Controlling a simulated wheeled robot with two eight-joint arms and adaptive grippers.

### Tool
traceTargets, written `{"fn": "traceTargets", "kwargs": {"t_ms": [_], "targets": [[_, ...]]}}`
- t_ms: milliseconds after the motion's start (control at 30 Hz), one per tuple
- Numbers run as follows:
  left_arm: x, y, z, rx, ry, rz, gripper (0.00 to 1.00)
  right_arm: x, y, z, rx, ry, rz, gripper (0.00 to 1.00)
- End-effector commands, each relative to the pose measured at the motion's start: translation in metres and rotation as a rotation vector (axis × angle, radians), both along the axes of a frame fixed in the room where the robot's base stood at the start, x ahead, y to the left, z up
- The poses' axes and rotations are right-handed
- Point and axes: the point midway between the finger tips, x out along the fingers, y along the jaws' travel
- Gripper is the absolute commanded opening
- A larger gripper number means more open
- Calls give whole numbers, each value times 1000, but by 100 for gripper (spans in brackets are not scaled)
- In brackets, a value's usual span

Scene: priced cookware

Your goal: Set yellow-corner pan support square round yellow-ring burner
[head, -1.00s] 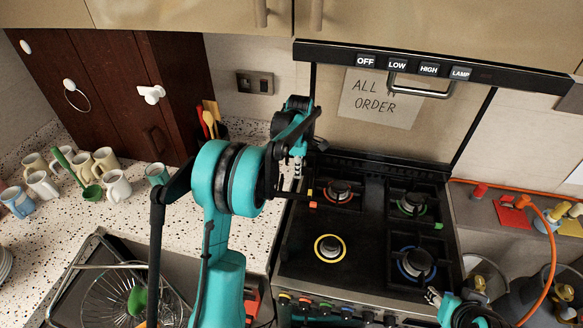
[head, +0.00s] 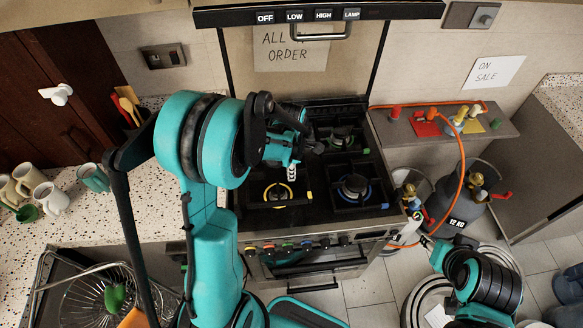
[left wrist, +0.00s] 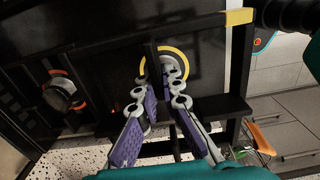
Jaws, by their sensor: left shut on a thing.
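The yellow-ring burner (head: 277,192) is on the hob's front left; its ring (left wrist: 168,53) also shows in the left wrist view, partly behind my fingers. The black pan support (left wrist: 245,70) has a yellow corner (left wrist: 240,17) at the top right of that view; a yellow corner (head: 309,195) also shows right of the burner in the head view. My left gripper (head: 292,172) is shut on a support bar; its fingers also show in the left wrist view (left wrist: 162,92). I cannot tell whether the support touches the hob. My right gripper (head: 422,238) is small, right of the stove.
The blue-ring burner (head: 354,187) is right of the yellow one, the green-ring burner (head: 342,137) behind. An orange-ringed burner (left wrist: 62,93) shows in the left wrist view. A gas cylinder (head: 465,205) with an orange hose stands right. Mugs (head: 35,185) stand on the left counter.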

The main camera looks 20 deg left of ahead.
Motion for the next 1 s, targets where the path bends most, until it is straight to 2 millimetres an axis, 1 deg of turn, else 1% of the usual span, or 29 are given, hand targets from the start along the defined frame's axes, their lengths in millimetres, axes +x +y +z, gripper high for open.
{"fn": "traceTargets", "kwargs": {"t_ms": [200,333,467,800,1000], "targets": [[0,0,0,0,0,-1,0,0,0,-1,0,0,0,40],[0,0,-2,1,1,-1,0,0,0,-5,0,0,0,40],[0,0,-11,1,1,-1,0,0,0,-13,0,0,0,40],[0,1,-41,1,1,-1,0,0,0,-41,0,0,0,40],[0,0,-48,1,1,-1,0,0,0,-47,0,0,0,40]]}}
